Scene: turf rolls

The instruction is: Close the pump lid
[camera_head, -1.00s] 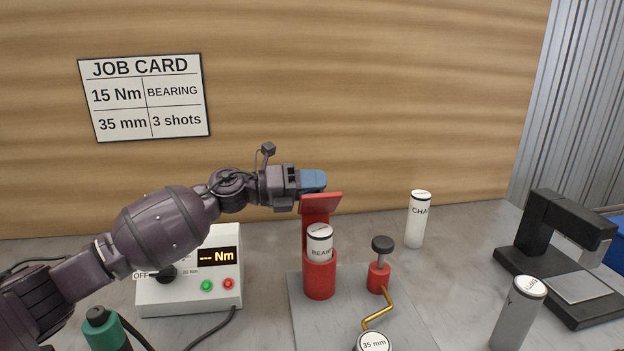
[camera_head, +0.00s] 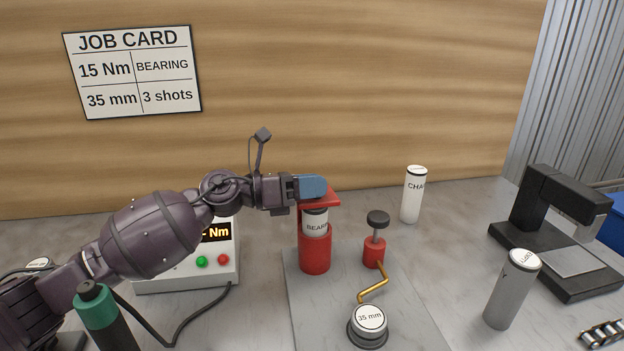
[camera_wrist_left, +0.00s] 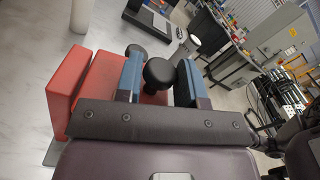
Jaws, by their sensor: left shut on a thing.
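The red pump (camera_head: 314,253) stands on a grey plate, with a white "BEAR..." cartridge (camera_head: 316,224) upright in it. Its red lid (camera_head: 329,200) lies nearly level just over the cartridge top; I cannot tell whether it touches. My left gripper (camera_head: 313,187) reaches in from the left, its blue fingers at the lid's top. The finger contact is partly hidden. My right gripper is not in view.
A black-knobbed plunger (camera_head: 377,220) with a brass tube stands right of the pump. A "35 mm" cap (camera_head: 369,318) is in front. White (camera_head: 414,195) and grey (camera_head: 511,290) cylinders stand to the right, near a black press (camera_head: 560,215). A torque meter (camera_head: 190,270) stands left.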

